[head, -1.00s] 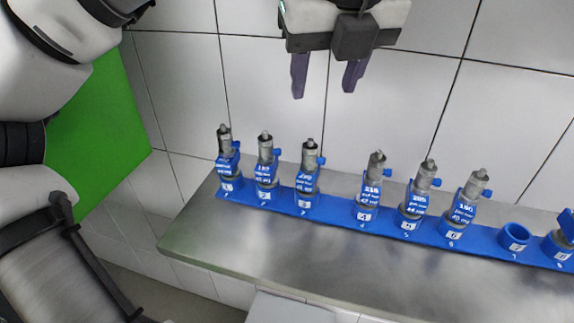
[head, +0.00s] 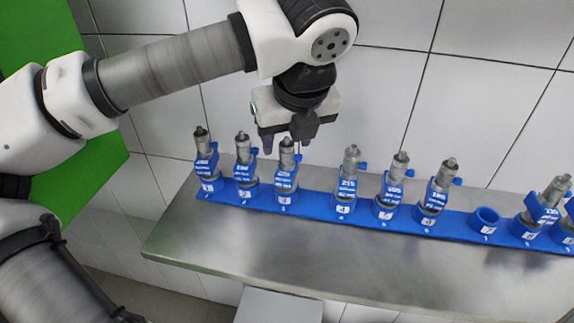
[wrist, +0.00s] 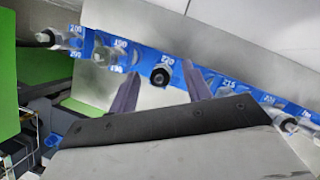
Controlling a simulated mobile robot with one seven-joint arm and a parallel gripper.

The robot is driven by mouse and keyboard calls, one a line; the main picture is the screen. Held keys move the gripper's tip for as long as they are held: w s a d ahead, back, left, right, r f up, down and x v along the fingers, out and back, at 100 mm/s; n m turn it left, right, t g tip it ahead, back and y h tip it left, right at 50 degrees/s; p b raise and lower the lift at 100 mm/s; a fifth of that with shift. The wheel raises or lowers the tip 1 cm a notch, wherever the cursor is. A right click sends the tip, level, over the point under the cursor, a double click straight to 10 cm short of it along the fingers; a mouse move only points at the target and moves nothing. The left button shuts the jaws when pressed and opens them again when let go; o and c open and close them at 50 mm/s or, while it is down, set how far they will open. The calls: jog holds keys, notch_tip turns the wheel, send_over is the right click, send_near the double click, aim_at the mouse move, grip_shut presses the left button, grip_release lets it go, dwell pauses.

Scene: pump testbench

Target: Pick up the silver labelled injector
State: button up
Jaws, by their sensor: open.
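Several silver injectors with blue labels stand upright in a numbered blue rack (head: 325,205). The labels are all blue, so I cannot tell which one is called silver labelled. My gripper (head: 286,149) is open and empty, pointing down over the injector in place 3 (head: 286,160). In the wrist view this injector, marked 220 (wrist: 160,76), shows its dark round top between my spread fingers (wrist: 160,88), apart from both. The injector in place 4 (head: 350,165), marked 215, has a lighter top and stands to the right. The one in place 2 (head: 242,160) stands to the left.
The rack lies on a steel table (head: 300,250) against a white tiled wall. Place 7 (head: 486,220) is an empty holder. More injectors (head: 548,205) stand at the right end. A green panel (head: 70,190) is at the left. The table front is clear.

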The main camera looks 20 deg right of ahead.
jog(key=shift+w+f, duration=0.15)
jog(key=shift+f, duration=0.3)
grip_shut()
jog(key=shift+r, duration=0.1)
